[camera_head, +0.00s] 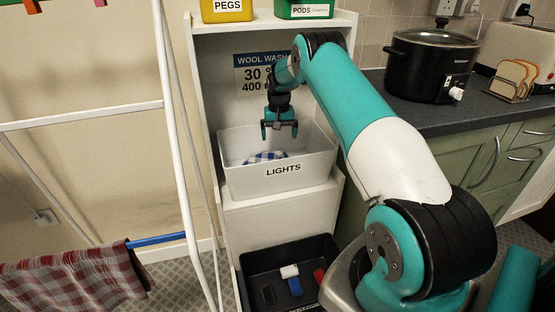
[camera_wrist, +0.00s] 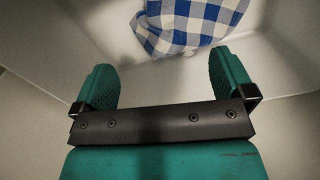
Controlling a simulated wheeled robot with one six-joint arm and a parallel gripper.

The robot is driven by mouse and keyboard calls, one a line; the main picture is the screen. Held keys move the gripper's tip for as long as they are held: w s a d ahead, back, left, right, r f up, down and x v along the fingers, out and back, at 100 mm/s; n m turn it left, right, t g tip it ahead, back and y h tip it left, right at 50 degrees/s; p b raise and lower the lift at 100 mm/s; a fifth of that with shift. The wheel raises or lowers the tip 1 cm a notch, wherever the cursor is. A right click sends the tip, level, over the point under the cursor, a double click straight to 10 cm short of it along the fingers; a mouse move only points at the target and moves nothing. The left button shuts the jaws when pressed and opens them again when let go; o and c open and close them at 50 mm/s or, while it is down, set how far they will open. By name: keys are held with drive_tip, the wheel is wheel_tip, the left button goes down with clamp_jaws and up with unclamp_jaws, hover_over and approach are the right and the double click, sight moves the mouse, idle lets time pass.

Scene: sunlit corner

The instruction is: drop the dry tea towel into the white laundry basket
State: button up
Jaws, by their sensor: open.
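The white basket (camera_head: 290,178) labelled LIGHTS stands on the middle level of a white shelf unit. A blue and white checked cloth (camera_head: 265,157) lies inside it; the basket's front wall hides part of it. The cloth also shows in the wrist view (camera_wrist: 190,22), below and beyond the fingers. My gripper (camera_head: 280,129) is above the basket, pointing down, with its fingers apart and nothing between them. A red and grey checked cloth (camera_head: 75,279) hangs on a blue-ended rail of the white drying rack at the lower left.
The white drying rack (camera_head: 85,117) stands left of the shelf unit. A black bin (camera_head: 258,262) with several small items is on the lowest level. Yellow (camera_head: 226,10) and green (camera_head: 304,8) boxes sit on top. A black cooker (camera_head: 428,65) stands on the counter at right.

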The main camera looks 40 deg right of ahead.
wheel_tip(320, 180, up, 4)
drive_tip(key=shift+r+p, duration=0.1)
drive_tip(key=shift+p, duration=1.05)
wheel_tip(320, 180, down, 6)
drive_tip(key=b, duration=0.4)
wheel_tip(320, 180, up, 7)
drive_tip(key=p, duration=0.5)
drive_tip(key=s+a+r+n+p, duration=0.3)
drive_tip(key=s+a+p, duration=0.5)
drive_tip(key=a, duration=0.4)
drive_tip(key=s+a+r+n+p, duration=0.3)
drive_tip(key=s+a+r+p, duration=0.3)
drive_tip(key=a, duration=0.7)
drive_tip(key=shift+s+p, duration=1)
drive_tip(key=shift+p, duration=0.2)
drive_tip(key=shift+a, duration=0.1)
